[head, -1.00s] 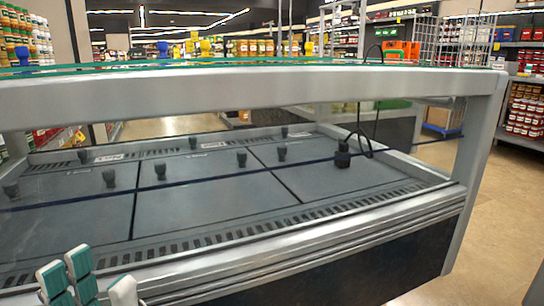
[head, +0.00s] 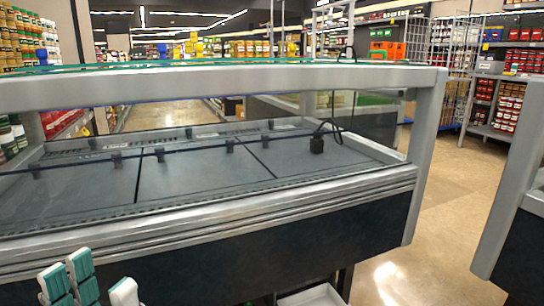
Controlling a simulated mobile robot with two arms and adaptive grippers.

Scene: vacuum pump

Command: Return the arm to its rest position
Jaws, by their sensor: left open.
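My left gripper (head: 92,279) shows at the bottom left of the head view, with teal and white finger pads pointing up. Its fingers are spread and nothing shows between them. It is in front of the refrigerated display case (head: 230,216), apart from any object. The rest of the left arm is out of the frame. My right gripper is not in view. No vacuum pump can be clearly made out. A small black block (head: 317,144) with a looping black cable stands on the case's grey deck.
The case has a grey top frame (head: 220,84), glass and several black knobs on its deck. Another grey-framed unit (head: 512,190) stands at the right edge. Open tiled floor (head: 450,190) lies between them. Stocked shelves (head: 508,103) stand behind.

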